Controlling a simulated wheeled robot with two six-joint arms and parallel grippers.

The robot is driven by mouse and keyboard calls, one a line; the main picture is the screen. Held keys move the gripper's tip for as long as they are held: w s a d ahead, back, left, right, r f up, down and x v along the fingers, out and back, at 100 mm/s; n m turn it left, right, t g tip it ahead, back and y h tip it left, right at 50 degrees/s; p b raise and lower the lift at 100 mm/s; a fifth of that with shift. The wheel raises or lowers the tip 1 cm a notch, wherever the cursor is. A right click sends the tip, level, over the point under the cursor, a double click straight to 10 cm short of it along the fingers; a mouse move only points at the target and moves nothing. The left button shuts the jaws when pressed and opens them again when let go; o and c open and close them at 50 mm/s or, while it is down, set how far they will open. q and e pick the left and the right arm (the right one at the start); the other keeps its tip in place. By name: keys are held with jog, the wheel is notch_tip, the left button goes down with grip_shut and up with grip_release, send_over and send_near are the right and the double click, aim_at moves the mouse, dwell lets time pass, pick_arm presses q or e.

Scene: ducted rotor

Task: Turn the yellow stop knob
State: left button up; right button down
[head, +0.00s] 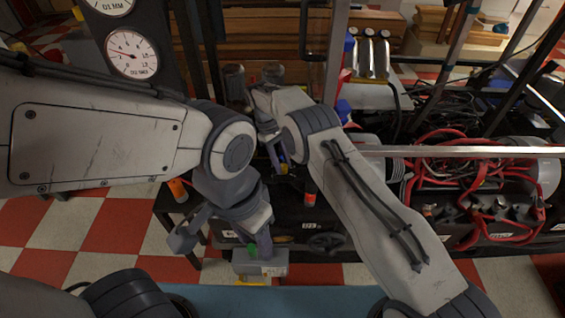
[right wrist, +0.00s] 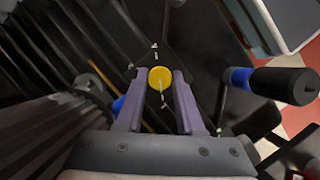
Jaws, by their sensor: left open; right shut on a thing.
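The yellow stop knob (right wrist: 159,77) shows in the right wrist view as a round yellow cap with a pale line across it, on a dark panel with small white marks around it. My right gripper (right wrist: 159,88) is shut on the knob, one purple finger on each side. In the head view my right gripper (head: 281,163) reaches down to the dark bench, and the knob is too small and covered there to make out well. My left gripper (head: 255,276) hangs low in the middle of the head view, open, apart from the knob; its fingertips are hard to see.
A black crank handle with a blue collar (right wrist: 271,82) stands right of the knob in the right wrist view. A dial gauge (head: 132,53) stands at upper left. Red cables (head: 470,170) crowd the right side, and a metal bar (head: 460,151) crosses there. A handwheel (head: 326,243) sits on the bench front.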

jog(key=c, duration=0.5)
grip_release()
jog(key=shift+r+n+p, duration=0.2)
jog(key=shift+n+p, duration=0.25)
jog(key=shift+n, duration=0.05)
jog(key=n+t+p, duration=0.1)
jog(key=n+p, duration=0.1)
jog(key=n, duration=0.1)
jog(key=n+t+p, duration=0.1)
jog(key=n+p, duration=0.1)
jog(key=n, duration=0.1)
jog(key=n+t+h+p, duration=0.1)
jog(key=n+p, duration=0.1)
jog(key=n, duration=0.1)
jog(key=shift+s+r+t, duration=0.15)
jog(key=shift+s+t, duration=0.25)
jog(key=shift+n+t+p, duration=0.3)
jog(key=shift+n+p, duration=0.05)
jog(key=shift+n, duration=0.65)
jog(key=shift+s+a+r+m+y+p, duration=0.65)
jog(key=shift+s+r+p, duration=1.15)
jog(key=shift+r, duration=3.35)
jog(key=shift+s+a+r+m+y+p, duration=0.3)
jog(key=shift+s+r+m+p, duration=1.45)
jog(key=shift+r, duration=3.35)
jog(key=shift+s+a+r+m+y+p, duration=0.25)
jog(key=shift+s+a+r+p, duration=0.65)
jog(key=shift+s+r, duration=2.95)
